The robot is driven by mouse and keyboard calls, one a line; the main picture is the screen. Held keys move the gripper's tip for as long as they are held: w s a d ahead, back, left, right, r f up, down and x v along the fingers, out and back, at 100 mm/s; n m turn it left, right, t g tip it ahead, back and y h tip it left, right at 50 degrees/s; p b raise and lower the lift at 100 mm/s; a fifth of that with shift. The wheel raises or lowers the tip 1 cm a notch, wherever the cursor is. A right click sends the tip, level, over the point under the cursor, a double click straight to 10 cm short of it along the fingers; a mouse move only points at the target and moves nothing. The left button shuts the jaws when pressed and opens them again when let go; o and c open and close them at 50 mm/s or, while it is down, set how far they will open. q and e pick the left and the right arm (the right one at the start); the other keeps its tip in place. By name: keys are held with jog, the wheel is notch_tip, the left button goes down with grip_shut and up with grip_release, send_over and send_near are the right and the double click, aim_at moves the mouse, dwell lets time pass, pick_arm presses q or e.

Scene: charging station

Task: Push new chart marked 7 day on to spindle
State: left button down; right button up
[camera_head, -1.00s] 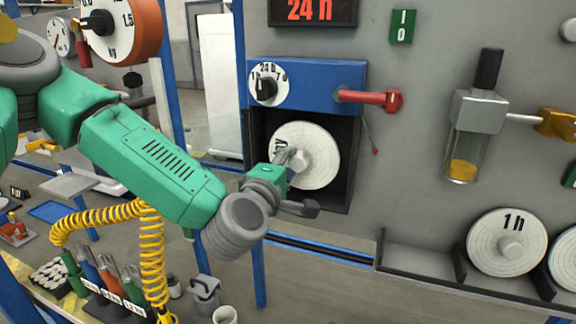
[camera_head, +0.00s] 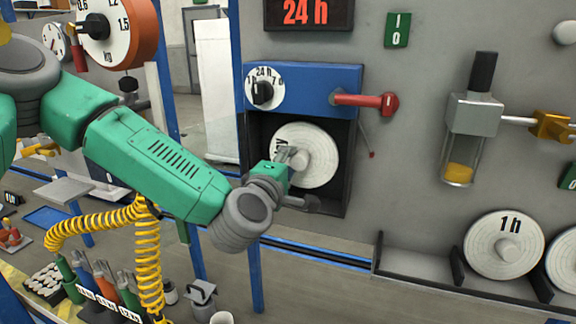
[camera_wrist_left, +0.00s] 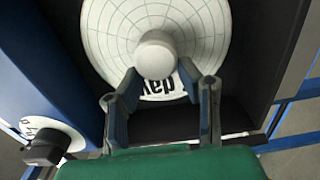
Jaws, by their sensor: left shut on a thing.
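The white round chart (camera_head: 318,170) sits inside the dark recess of the recorder, below its blue top. In the left wrist view the chart (camera_wrist_left: 110,30) shows a printed grid and part of the word "day"; the number is hidden. A pale round knob (camera_wrist_left: 155,55) stands out at its middle. My left gripper (camera_head: 290,158) reaches in from the left, in front of the chart. In the left wrist view its two fingers (camera_wrist_left: 158,82) are apart on either side of the knob's lower part and closed against it. Whether the spindle passes through the chart is hidden. My right gripper is out of view.
The blue recorder top (camera_head: 318,86) has a dial (camera_head: 264,88) and a red handle (camera_head: 365,101). A sign (camera_head: 308,13) reads 24 h. A chart marked 1 h (camera_head: 504,244) stands in a rack at the lower right. A yellow coiled hose (camera_head: 148,250) hangs below my left arm.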

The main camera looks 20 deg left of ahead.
pick_arm(q)
jog(key=shift+w, duration=0.2)
jog(key=c, duration=1)
grip_release()
jog(key=shift+c, duration=0.2)
jog(key=shift+s, duration=0.3)
jog(key=s, duration=1.1)
jog(key=shift+s+a, duration=0.15)
jog(key=shift+a, duration=0.1)
jog(key=shift+f, duration=0.1)
